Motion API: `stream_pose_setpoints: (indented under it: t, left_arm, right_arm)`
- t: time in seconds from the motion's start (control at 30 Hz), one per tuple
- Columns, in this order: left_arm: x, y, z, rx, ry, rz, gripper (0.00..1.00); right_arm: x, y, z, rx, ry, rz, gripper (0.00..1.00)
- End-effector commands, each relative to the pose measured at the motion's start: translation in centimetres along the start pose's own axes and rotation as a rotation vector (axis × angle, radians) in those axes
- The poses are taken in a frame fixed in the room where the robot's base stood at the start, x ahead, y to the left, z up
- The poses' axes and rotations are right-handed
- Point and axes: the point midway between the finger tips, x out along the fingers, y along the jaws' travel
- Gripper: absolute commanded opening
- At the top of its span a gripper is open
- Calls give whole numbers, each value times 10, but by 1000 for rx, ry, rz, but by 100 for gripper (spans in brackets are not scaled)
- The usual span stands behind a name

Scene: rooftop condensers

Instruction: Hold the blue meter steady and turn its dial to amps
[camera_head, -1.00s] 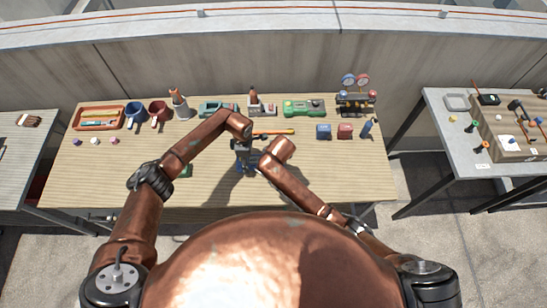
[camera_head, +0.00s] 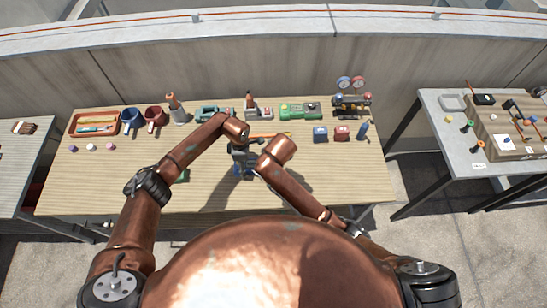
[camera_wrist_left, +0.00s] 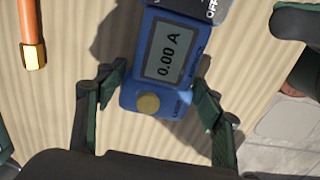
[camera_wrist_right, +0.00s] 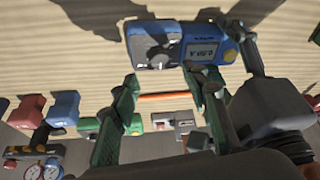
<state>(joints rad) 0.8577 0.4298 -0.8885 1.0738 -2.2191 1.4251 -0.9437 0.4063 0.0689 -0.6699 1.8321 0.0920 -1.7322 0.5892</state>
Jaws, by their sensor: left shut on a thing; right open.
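The blue meter (camera_wrist_left: 180,50) lies on the wooden table with its face showing; its display reads 0.00 A. My left gripper (camera_wrist_left: 155,85) is shut on the meter, one finger on each side of its display end. In the head view the meter (camera_head: 243,172) is small and partly hidden by my arms. The meter's grey dial face (camera_wrist_right: 155,45) shows in the right wrist view, with the left gripper's fingers at the display end. My right gripper (camera_wrist_right: 159,75) is open and empty, its fingertips close to the dial end. Whether they touch it cannot be told.
An orange stick (camera_wrist_right: 165,97) lies just beyond the meter. Blue and red boxes (camera_head: 342,132) sit at right. The table's front right is clear.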

Motion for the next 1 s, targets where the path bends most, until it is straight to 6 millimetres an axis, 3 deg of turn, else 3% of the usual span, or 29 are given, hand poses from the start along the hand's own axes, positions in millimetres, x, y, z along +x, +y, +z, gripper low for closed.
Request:
stream_pose_setpoints:
  t: [0.1, 0.3, 0.77, 0.8, 1.0]
  left_arm:
    - [0, 0, 0, -1, -1, 0, 22]
    - [0, 0, 0, -1, -1, 0, 22]
    - [0, 0, 0, -1, -1, 1, 22]
    - [0, 0, 0, -1, -1, 1, 64]
    - [0, 0, 0, -1, -1, 1, 78]
  right_arm:
    - [-23, 0, 0, 0, 2, -2, 42]
    - [-46, -1, 0, 0, 0, -2, 42]
    - [-50, 0, 0, 0, -1, 0, 42]
    - [-50, 0, 0, 0, -1, 0, 42]
    - [-50, 0, 0, 0, -1, 0, 42]
